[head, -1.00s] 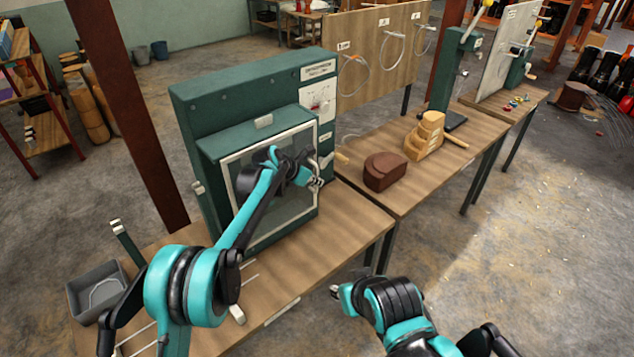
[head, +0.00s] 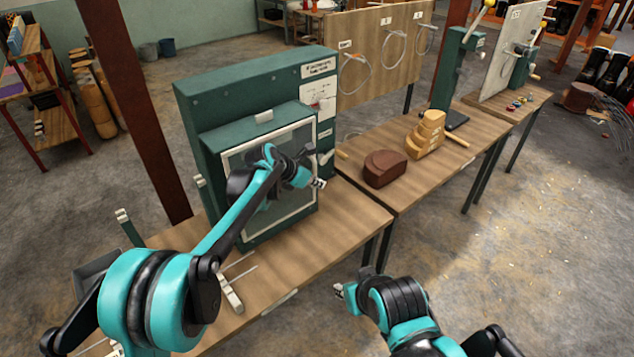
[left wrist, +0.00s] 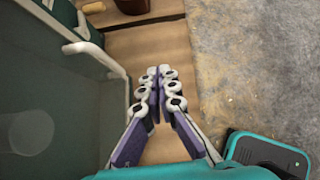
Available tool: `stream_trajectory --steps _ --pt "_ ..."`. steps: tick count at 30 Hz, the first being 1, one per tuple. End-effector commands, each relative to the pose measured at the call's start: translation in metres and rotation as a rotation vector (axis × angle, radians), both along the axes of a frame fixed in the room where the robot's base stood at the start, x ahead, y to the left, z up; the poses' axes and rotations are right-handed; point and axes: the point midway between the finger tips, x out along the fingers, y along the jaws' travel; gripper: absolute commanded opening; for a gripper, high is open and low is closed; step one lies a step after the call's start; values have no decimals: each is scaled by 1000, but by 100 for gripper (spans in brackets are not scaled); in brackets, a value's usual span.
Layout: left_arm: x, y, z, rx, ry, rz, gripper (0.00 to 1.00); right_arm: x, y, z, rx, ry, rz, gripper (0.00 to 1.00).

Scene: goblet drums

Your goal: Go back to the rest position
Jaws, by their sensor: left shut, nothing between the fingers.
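My left gripper (head: 319,183) is shut and empty in front of the glass door of the green cabinet (head: 250,87), above the wooden bench (head: 345,222). In the left wrist view the closed fingers (left wrist: 161,73) meet at their tips with nothing between them. The cabinet's door frame and pale handle (left wrist: 85,47) are on the left there, apart from the fingers. My right gripper (head: 340,290) is small at the bottom centre, out over the floor in front of the bench; its finger gap is unclear.
A brown block (head: 385,169) and stepped wooden block (head: 427,133) stand on the bench right of the cabinet. A grey bin (head: 90,272) is partly hidden behind my left arm. A dark red post (head: 130,110) rises behind the bench. Open floor lies at right.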

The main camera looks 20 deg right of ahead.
Motion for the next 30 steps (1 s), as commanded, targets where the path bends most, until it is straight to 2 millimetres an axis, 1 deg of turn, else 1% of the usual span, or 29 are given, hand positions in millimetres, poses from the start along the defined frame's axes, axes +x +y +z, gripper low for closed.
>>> stream_trajectory --steps 1,4,7,12,14,16,17,20,21,23,24,26,27,29,30 --pt "-7 1 8 0 -1 -1 0 0 0 3 0 0 0 29" --pt "-16 3 17 0 0 0 0 0 0 5 0 0 0 29" --pt "-21 4 22 0 0 0 0 0 0 5 0 0 0 29" --pt "-24 5 24 3 -3 -3 0 0 0 5 0 0 0 29" --pt "-26 11 26 16 -21 -15 0 0 0 4 0 0 0 29" --pt "-32 25 30 54 -67 -48 0 0 0 1 0 0 0 29" --pt "-36 34 32 80 -96 -71 0 0 0 -1 0 0 0 29" --pt "-57 75 41 199 -224 -180 0 0 0 -9 0 0 0 29" --pt "-68 95 44 259 -282 -234 0 0 0 -13 0 0 0 29" --pt "-87 124 46 356 -368 -323 0 0 0 -18 0 0 0 29" --pt "-100 143 47 421 -422 -385 0 0 0 -22 0 0 0 29" --pt "-121 171 46 521 -498 -481 0 0 0 -27 0 0 0 29" --pt "-136 188 44 587 -544 -547 0 0 0 -30 0 0 0 29" --pt "-158 214 39 689 -608 -650 0 0 0 -35 0 0 0 29" --pt "-174 231 35 756 -646 -720 0 0 0 -38 0 0 0 29"
